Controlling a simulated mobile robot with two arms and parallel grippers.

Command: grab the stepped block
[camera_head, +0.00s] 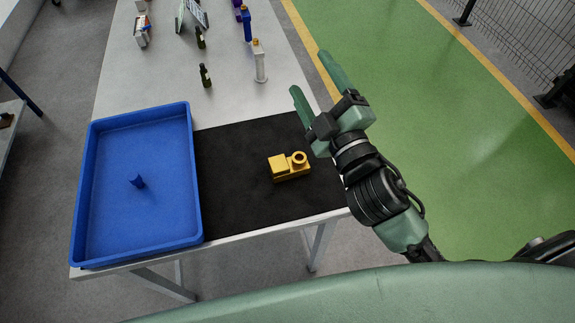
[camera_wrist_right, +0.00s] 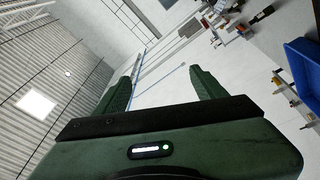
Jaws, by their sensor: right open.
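The stepped block looks to be the yellow block (camera_head: 289,169) with a raised square part and a round ring on top. It sits on the black mat (camera_head: 235,205) near the table's front right. My right gripper (camera_head: 310,75) is open and empty, up and to the right of the block, over the table's right edge. Its two green fingers also show in the right wrist view (camera_wrist_right: 160,85), apart with nothing between them. The block is not seen in the right wrist view. My left gripper is not in view.
A blue tray (camera_head: 188,150) with a small blue piece (camera_head: 137,181) inside stands left of the mat. Dark bottles (camera_head: 205,76), a white bottle (camera_head: 259,62) and a blue bottle (camera_head: 246,24) stand farther back. Bare table lies between the bottles and the mat.

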